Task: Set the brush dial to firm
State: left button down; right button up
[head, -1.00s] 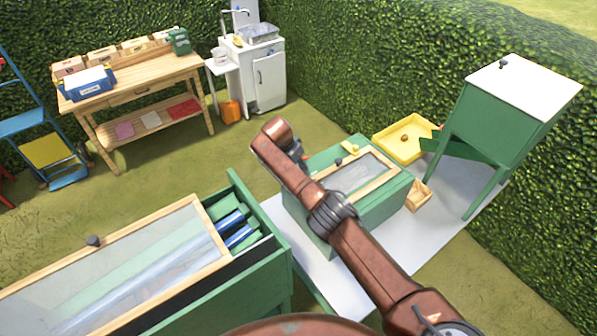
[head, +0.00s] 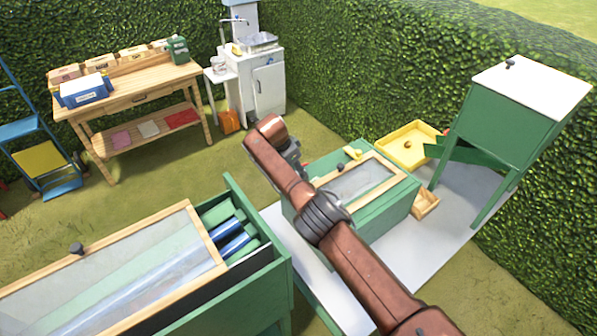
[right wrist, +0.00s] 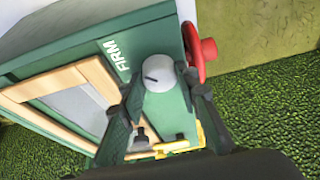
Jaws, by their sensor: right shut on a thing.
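A round grey dial (right wrist: 158,74) with a dark pointer mark sits on the green box. The white word FIRM (right wrist: 115,54) is printed to its upper left, and the mark points roughly left. I cannot tell whether it lines up with the word. My right gripper (right wrist: 160,86) is shut on the dial, one finger on each side. The green box (head: 385,212) with a wood-framed window also stands in the head view, partly behind my right arm, which hides the dial there. My left gripper is not in view.
A red knob (right wrist: 204,58) sits just right of the dial. A yellow tray (head: 408,146) and a tall green stand with a white top (head: 530,88) are beyond the box. A larger green cabinet (head: 262,290) with rollers is at the lower left.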

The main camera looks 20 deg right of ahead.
jog(key=o, duration=1.2)
jog(key=shift+d, duration=0.1)
jog(key=shift+c, duration=0.2)
jog(key=v, duration=1.2)
